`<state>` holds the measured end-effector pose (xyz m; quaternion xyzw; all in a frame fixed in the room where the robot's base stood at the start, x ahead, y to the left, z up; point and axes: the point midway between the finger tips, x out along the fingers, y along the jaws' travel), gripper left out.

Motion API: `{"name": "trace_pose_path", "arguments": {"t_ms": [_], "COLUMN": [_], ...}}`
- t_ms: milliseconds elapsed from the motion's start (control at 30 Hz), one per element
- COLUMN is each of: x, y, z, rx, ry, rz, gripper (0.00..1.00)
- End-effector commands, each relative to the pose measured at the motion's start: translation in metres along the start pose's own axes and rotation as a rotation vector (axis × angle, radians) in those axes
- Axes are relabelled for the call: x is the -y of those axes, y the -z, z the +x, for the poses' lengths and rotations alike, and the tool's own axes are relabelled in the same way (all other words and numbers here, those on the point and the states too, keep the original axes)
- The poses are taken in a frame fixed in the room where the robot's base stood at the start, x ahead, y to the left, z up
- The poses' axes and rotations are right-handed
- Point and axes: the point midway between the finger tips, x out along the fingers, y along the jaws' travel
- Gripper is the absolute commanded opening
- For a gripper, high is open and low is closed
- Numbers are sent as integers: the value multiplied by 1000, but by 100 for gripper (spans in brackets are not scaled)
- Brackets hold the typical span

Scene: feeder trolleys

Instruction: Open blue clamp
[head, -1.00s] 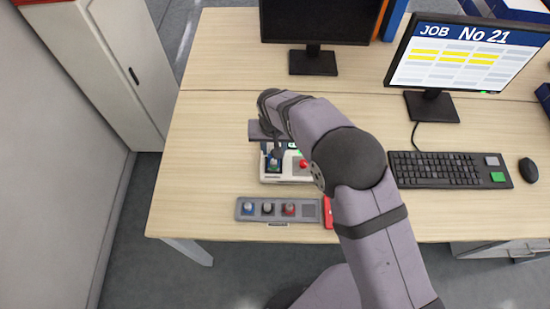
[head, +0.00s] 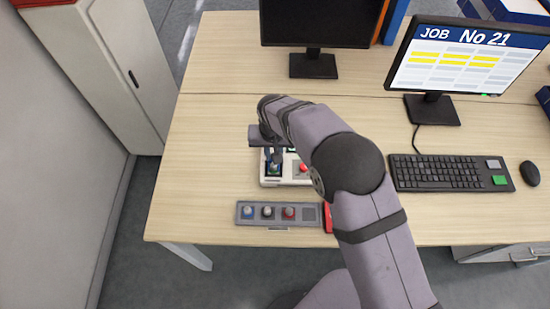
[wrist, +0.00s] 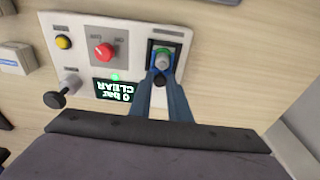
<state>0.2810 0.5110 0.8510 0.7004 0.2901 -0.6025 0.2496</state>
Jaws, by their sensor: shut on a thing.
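The blue clamp (wrist: 151,57) is a dark blue and black fixture at the right end of a pale control panel (wrist: 119,27). A grey-topped part (wrist: 163,60) with a green collar stands in it. My gripper (wrist: 161,77) reaches the fixture from below in the wrist view, its two blue-grey fingers closed at the near side of the clamp. A dark round piece shows between the fingers; exactly which piece they grip is partly hidden. In the head view my gripper (head: 274,160) is over the left part of the panel, and my arm covers much of it.
The panel has a red knob (wrist: 104,52), a yellow button (wrist: 63,42), a black-ended lever (wrist: 62,94) and a display (wrist: 117,90) reading "0 bar CLEAR". A grey tray (head: 308,214) with three capped parts lies in front. A keyboard (head: 437,172) and monitors stand right and behind.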

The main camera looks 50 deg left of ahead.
Motion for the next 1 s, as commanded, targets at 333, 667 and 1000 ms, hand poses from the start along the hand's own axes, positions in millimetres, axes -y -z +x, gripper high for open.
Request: {"name": "trace_pose_path", "arguments": {"t_ms": [333, 667, 1000], "x": [0, 0, 0], "y": [6, 18, 30], "z": [2, 3, 5], "rx": [-2, -2, -3], "ry": [1, 1, 1], "rz": [1, 1, 0], "gripper": [4, 4, 4]}}
